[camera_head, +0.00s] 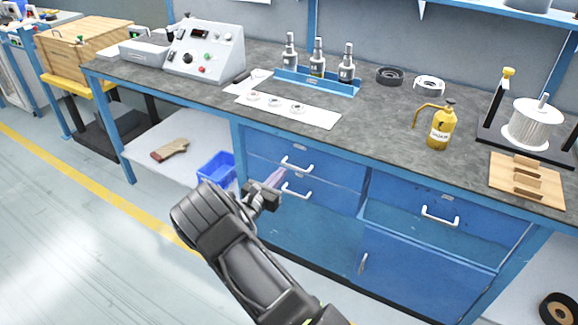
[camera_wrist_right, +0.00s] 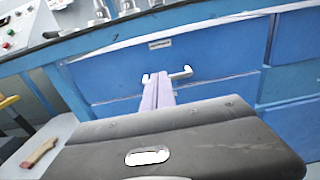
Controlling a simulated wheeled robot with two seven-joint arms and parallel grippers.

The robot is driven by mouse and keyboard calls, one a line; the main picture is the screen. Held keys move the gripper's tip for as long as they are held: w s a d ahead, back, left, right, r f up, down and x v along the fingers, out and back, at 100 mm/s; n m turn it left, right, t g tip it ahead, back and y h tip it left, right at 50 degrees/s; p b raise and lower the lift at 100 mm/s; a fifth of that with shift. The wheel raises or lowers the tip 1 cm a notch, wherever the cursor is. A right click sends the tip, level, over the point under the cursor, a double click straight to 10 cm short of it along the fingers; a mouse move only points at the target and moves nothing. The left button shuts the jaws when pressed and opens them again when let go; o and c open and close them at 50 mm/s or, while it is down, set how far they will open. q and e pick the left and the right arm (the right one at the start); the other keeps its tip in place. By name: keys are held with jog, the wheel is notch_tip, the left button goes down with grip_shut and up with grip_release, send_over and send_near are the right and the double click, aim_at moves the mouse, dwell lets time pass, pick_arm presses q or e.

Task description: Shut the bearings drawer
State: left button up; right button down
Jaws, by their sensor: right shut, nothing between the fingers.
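The blue bench has an upper left drawer (camera_head: 330,168) with a white bar handle and a small label too small to read. This drawer front also shows in the right wrist view (camera_wrist_right: 215,55). It looks about flush with the bench, though a small gap is hard to rule out. I cannot tell which drawer is the bearings one. My right gripper (camera_head: 279,175) is shut and empty, its pale purple fingers pointing at the drawer front. In the right wrist view its fingertips (camera_wrist_right: 157,78) overlap the handle; whether they touch is unclear. My left gripper is out of view.
A lower left drawer (camera_head: 327,200) and a right drawer (camera_head: 465,217) have similar handles. A cabinet door (camera_head: 420,278) is below. The worktop holds a yellow oil can (camera_head: 440,128), a control box (camera_head: 205,50) and a blue fixture (camera_head: 318,84). A blue bin (camera_head: 216,167) sits left.

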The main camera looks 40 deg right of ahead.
jog(key=v, duration=0.5)
jog(key=shift+s+a, duration=0.15)
jog(key=shift+a, duration=0.05)
